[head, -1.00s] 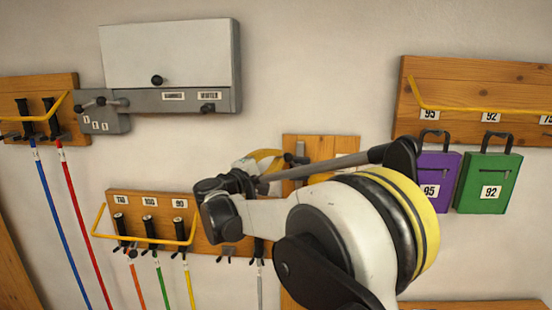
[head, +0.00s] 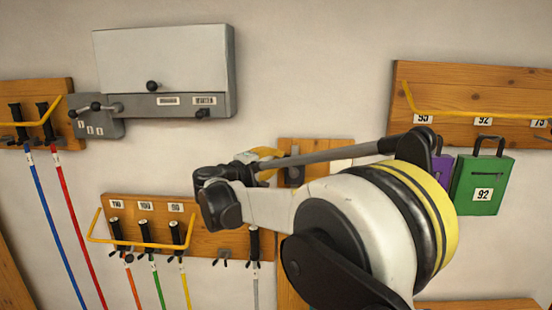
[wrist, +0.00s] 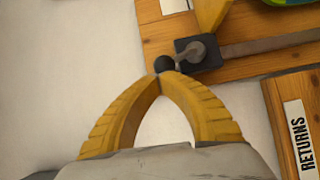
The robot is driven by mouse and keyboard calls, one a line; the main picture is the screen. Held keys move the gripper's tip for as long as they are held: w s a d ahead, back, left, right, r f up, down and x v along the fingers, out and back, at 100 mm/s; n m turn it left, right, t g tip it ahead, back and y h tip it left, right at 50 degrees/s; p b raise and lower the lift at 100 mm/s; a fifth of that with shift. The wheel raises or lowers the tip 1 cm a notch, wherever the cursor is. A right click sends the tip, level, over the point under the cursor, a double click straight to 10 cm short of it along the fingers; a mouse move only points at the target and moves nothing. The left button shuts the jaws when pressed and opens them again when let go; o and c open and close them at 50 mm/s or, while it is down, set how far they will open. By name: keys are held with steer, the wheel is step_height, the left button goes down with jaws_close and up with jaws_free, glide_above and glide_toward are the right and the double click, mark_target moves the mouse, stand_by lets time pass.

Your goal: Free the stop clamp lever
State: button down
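The stop clamp lever is a short grey arm with a black ball knob (wrist: 164,64). It sits on a dark clamp block (wrist: 211,61) on a wooden board, and a grey bar (wrist: 265,45) runs right from the block. My gripper (wrist: 167,77) has its yellow fingers arched together, with the tips meeting at the knob's lower edge. They seem to touch the knob, but I cannot tell whether it is pinched between them. In the head view my gripper (head: 265,153) is mostly hidden behind my arm, beside the small wooden board (head: 318,150); the lever cannot be made out there.
A board marked RETURNS (wrist: 285,100) stands close at the right in the wrist view. A rod rack (head: 150,215) is below left and a grey cabinet (head: 165,65) above left. A green pouch (head: 482,187) hangs at right. Bare wall lies between.

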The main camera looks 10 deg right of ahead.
steer(key=shift+s+d+r+m+g+y+p, duration=0.15)
steer(key=shift+d+r+m+y+p, duration=0.1)
steer(key=shift+d+m+y+p, duration=0.15)
steer(key=shift+s+d+r+m+g+y+p, duration=0.1)
steer(key=shift+d+r+m+g+y+p, duration=0.1)
steer(key=shift+d+m+p, duration=0.25)
stand_by(2.2)
steer(key=shift+a, duration=0.2)
stand_by(0.4)
